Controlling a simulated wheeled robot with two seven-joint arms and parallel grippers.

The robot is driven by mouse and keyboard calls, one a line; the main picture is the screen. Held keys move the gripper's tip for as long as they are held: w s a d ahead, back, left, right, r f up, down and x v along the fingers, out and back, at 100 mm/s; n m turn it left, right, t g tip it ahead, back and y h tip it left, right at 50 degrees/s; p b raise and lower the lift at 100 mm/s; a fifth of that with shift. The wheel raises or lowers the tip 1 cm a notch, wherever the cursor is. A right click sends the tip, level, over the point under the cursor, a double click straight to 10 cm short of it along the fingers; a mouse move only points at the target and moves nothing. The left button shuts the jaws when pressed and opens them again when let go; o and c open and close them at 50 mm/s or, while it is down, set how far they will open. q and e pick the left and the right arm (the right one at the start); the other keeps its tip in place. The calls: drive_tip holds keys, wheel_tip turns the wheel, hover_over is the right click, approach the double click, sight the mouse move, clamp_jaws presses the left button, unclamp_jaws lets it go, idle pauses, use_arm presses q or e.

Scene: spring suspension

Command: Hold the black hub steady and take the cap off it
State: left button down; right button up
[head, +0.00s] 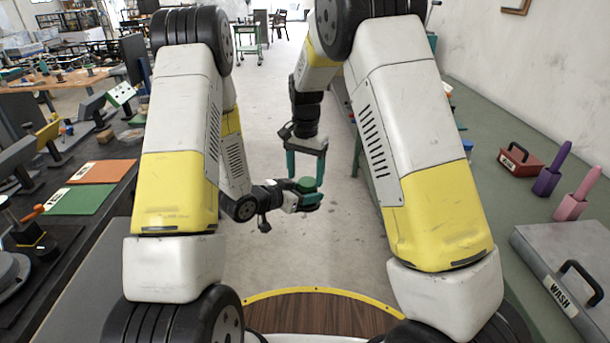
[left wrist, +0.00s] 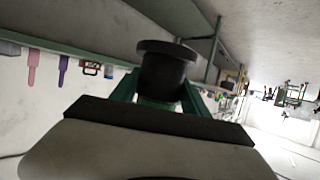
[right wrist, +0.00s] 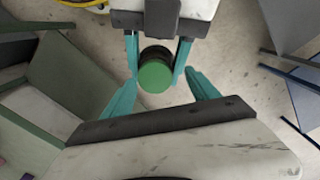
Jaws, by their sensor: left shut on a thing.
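The black hub (left wrist: 165,68) is held between the teal fingers of my left gripper (head: 309,199), which is shut on it. The green cap (head: 307,184) sits on the hub's upper end and faces my right gripper. In the right wrist view the cap (right wrist: 155,76) shows as a green disc with the dark hub behind it. My right gripper (head: 306,172) points down from above, its two fingers spread wide and empty. The cap lies between and beyond its fingertips; I cannot tell the exact height gap. In the left wrist view only a green sliver shows below the hub.
Both grippers are over open floor between two benches. The right bench (head: 480,170) carries a red box (head: 519,160), purple and pink handled things and a grey WASH case (head: 562,262). The left bench holds green (head: 80,201) and orange (head: 104,171) mats.

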wheel_tip(320, 180, up, 4)
drive_tip(key=shift+f, duration=0.25)
drive_tip(key=shift+r, duration=0.25)
drive_tip(key=shift+c, duration=0.4)
drive_tip(key=shift+s+d+n, duration=0.1)
drive_tip(key=shift+s+n, duration=0.05)
drive_tip(key=shift+n, duration=0.85)
drive_tip(key=n, duration=0.3)
drive_tip(key=shift+s+d+r, duration=0.1)
drive_tip(key=shift+s+r, duration=0.05)
drive_tip(key=shift+r, duration=0.1)
drive_tip(key=n, duration=0.1)
drive_tip(key=r+n, duration=0.1)
drive_tip(key=n, duration=0.1)
drive_tip(key=r+n, duration=0.1)
drive_tip(key=n, duration=0.1)
drive_tip(key=shift+d, duration=0.1)
drive_tip(key=shift+f, duration=3.95)
drive_tip(key=shift+c, duration=0.5)
